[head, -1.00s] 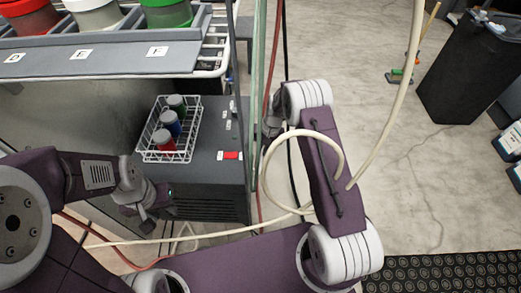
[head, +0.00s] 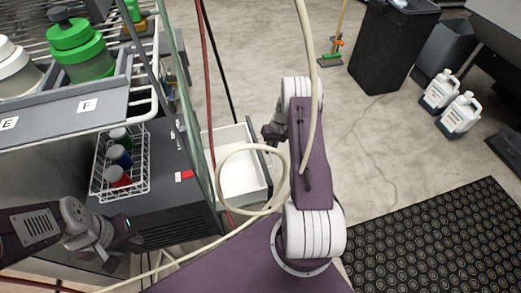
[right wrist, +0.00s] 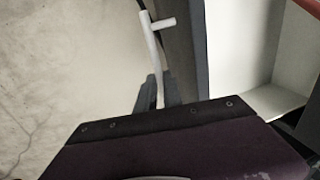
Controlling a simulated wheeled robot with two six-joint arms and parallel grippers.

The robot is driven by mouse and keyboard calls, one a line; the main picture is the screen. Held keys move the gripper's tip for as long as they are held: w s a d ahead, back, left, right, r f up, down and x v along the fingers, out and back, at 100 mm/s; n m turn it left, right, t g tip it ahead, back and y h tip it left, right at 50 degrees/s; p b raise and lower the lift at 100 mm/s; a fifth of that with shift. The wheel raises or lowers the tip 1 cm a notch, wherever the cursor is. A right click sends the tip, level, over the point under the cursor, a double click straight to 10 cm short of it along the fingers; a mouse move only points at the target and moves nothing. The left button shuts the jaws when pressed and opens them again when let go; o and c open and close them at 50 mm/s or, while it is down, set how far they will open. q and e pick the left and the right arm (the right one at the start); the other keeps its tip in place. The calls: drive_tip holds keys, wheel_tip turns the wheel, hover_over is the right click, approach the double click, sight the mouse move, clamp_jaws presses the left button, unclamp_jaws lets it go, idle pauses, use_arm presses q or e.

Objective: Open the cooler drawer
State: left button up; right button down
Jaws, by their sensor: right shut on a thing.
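The cooler (head: 165,181) is a dark grey box at the left of the head view. Its drawer (head: 238,188) stands open out of the right side and shows an empty white inside. My right gripper (head: 270,134) is at the drawer's outer front. In the right wrist view its dark fingers (right wrist: 159,90) are shut on the pale bar handle (right wrist: 150,48) beside the grey drawer front (right wrist: 187,50). The white drawer inside (right wrist: 238,62) shows at the right there. My left gripper (head: 120,247) hangs in front of the cooler, touching nothing visible; its jaw gap is unclear.
A white wire basket (head: 98,178) with red, blue and green-capped jars stands on the cooler. A rack shelf (head: 65,120) with powder tubs overhangs it. A cream hose (head: 222,160) loops over the drawer. Open floor (head: 375,150) lies right, with a black mat (head: 440,245).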

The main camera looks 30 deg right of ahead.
drive_tip(key=shift+d, duration=0.3)
drive_tip(key=c, duration=1.5)
unclamp_jaws()
wheel_tip(320, 180, up, 9)
drive_tip(key=d+p, duration=0.1)
drive_tip(key=p, duration=0.4)
drive_tip(key=shift+s+d, duration=0.3)
drive_tip(key=shift+d, duration=0.05)
